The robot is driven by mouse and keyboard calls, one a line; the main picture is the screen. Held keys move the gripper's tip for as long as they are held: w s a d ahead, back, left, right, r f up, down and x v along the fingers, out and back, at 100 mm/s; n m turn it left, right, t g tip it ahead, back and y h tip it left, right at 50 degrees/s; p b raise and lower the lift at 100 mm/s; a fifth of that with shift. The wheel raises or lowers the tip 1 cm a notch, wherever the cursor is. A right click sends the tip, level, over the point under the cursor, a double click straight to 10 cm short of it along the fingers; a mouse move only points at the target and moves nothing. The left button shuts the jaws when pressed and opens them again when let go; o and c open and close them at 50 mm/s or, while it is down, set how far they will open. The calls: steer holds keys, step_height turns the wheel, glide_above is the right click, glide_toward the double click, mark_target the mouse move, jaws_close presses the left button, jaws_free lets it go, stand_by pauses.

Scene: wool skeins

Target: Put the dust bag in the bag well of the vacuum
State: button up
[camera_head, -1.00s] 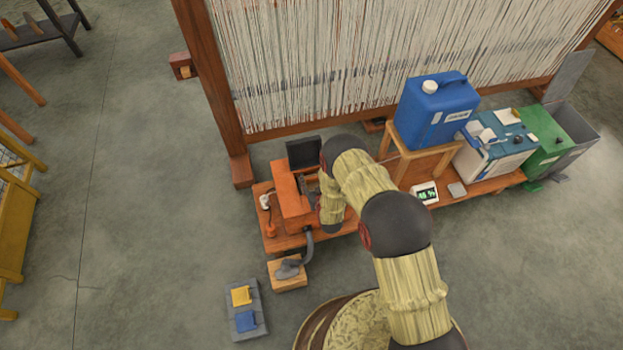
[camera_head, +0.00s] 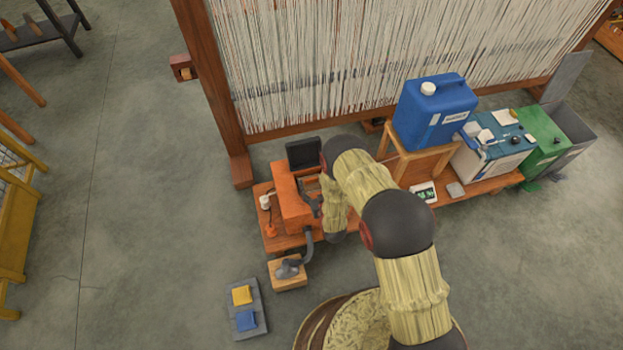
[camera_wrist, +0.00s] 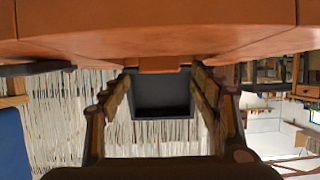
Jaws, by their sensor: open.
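The vacuum (camera_head: 292,206) is an orange box with a grey hose, and its dark lid (camera_head: 303,153) stands open at the back. My gripper (camera_head: 313,203) is at its right side, partly hidden by my own wrist. In the wrist view my gripper (camera_wrist: 163,115) has its two fingers wide apart with nothing between them. An orange surface fills the top of that view, and the dark lid (camera_wrist: 162,108) shows beyond the fingers. The inside of the bag well is mostly hidden. I cannot make out a dust bag for certain in either view.
The hose end rests on a wooden block (camera_head: 290,281). A grey mat (camera_head: 247,325) holds a yellow pad (camera_head: 241,295) and a blue pad (camera_head: 246,320). A blue jug (camera_head: 435,110) stands on a stool right of the vacuum. The loom (camera_head: 370,60) stands behind.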

steer(key=p+v, duration=0.2)
steer(key=v, duration=0.5)
steer(key=shift+s+d+r, duration=0.1)
steer(key=shift+s+r, duration=0.05)
steer(key=shift+s, duration=0.2)
steer(key=w+d+r+m+g+h, duration=0.1)
steer(key=w+r, duration=0.5)
steer(key=r, duration=0.4)
steer(key=w+d+r+g, duration=0.1)
steer(key=w+r, duration=0.5)
steer(key=r, duration=0.4)
steer(key=s+d+r+g+h, duration=0.1)
steer(key=s+d+r, duration=0.15)
steer(key=r, duration=0.75)
steer(key=s+d+r, duration=0.1)
steer(key=d+r, duration=0.2)
steer(key=r, duration=0.7)
steer(key=s+d+r+m+g+h, duration=0.15)
steer(key=s+d+r, duration=0.25)
steer(key=s+r, duration=0.7)
steer(key=s+d+r+g, duration=0.2)
steer(key=s+d+r, duration=0.3)
steer(key=s, duration=0.9)
steer(key=s+r, duration=0.2)
steer(key=s, duration=0.9)
steer(key=shift+r+m+g, duration=0.2)
steer(key=shift+m+g, duration=0.15)
steer(key=shift+g, duration=0.1)
